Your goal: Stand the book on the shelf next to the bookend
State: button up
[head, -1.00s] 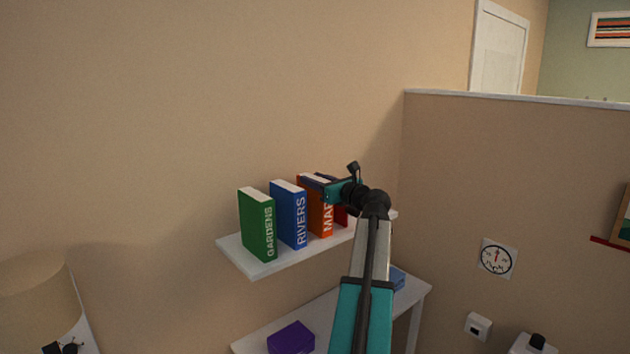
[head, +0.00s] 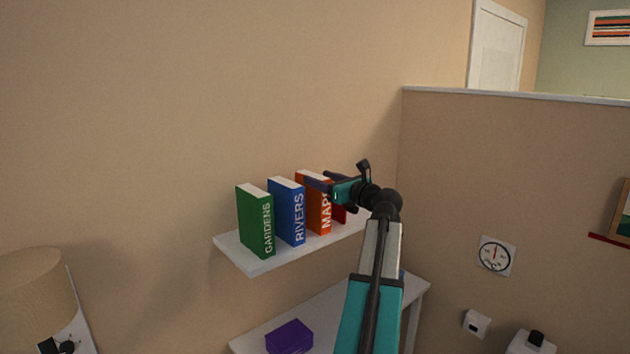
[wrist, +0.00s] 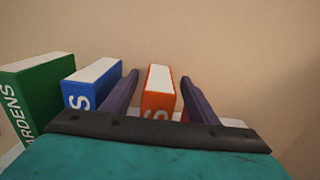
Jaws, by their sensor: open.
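The orange book labelled MAPS (head: 314,215) stands upright on the white wall shelf (head: 262,262), at the right end of a row of books. A red piece (head: 340,216), probably the bookend, shows just right of it, mostly hidden by my gripper and arm. My gripper (head: 316,181) is open at the top of the orange book. In the wrist view, the orange book (wrist: 158,92) stands between the two spread fingers, with a gap visible on each side. A sliver of red (wrist: 185,114) shows by the right finger.
The blue RIVERS book (head: 287,212) and green GARDENS book (head: 255,222) stand to the left, with gaps between. In the wrist view, the left finger is close to the blue book (wrist: 92,82). A purple box (head: 289,337) lies on a lower white surface. A partition wall rises at right.

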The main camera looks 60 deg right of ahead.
jog(key=b+v, duration=0.1)
jog(key=v, duration=0.7)
jog(key=shift+b, duration=0.35)
dwell(0.4)
